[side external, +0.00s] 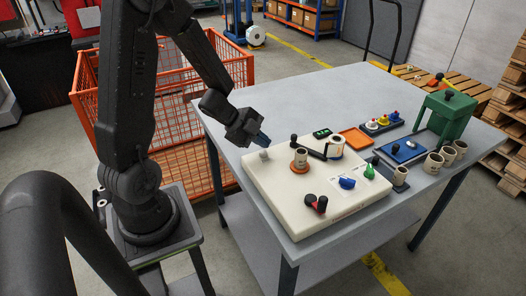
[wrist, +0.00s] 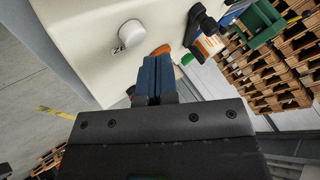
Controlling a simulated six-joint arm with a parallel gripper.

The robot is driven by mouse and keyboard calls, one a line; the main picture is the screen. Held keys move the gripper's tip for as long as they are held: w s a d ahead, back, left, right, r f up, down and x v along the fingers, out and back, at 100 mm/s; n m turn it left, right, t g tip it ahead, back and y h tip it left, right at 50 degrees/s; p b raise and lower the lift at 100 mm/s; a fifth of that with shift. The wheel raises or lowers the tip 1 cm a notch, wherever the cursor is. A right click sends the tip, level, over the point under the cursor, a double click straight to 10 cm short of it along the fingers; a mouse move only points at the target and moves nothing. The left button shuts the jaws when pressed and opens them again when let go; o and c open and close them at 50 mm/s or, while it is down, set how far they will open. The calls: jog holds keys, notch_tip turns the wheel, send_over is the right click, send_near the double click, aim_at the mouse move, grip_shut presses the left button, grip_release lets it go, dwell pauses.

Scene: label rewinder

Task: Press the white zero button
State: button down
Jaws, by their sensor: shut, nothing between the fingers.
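The white zero button (wrist: 130,34) is a round white knob on the cream panel in the wrist view, with dark, partly readable lettering beside it. In the side external view it shows as a pale knob (side external: 264,155) near the panel's left corner. My gripper (side external: 266,142) is shut, its blue fingers pointing down toward the panel just above the button; I cannot tell whether they touch it there. In the wrist view my blue fingertips (wrist: 151,60) are together and empty, to the right of and below the button, with a visible gap between.
The cream rewinder panel (side external: 290,215) carries a roll on an orange ring (side external: 300,159), a white roll (side external: 336,148), a blue knob (side external: 347,183), a green knob (side external: 369,172) and a red-black lever (side external: 316,204). An orange tray (side external: 355,138) and green machine (side external: 446,115) stand behind.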

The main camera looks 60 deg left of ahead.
aim_at(263, 153)
jog(key=shift+f, duration=0.2)
dwell(0.6)
jog(key=shift+f, duration=0.25)
jog(key=shift+f, duration=0.6)
dwell(0.8)
jog(key=shift+r, duration=1)
jog(key=shift+r, duration=0.15)
jog(key=shift+r, duration=2.4)
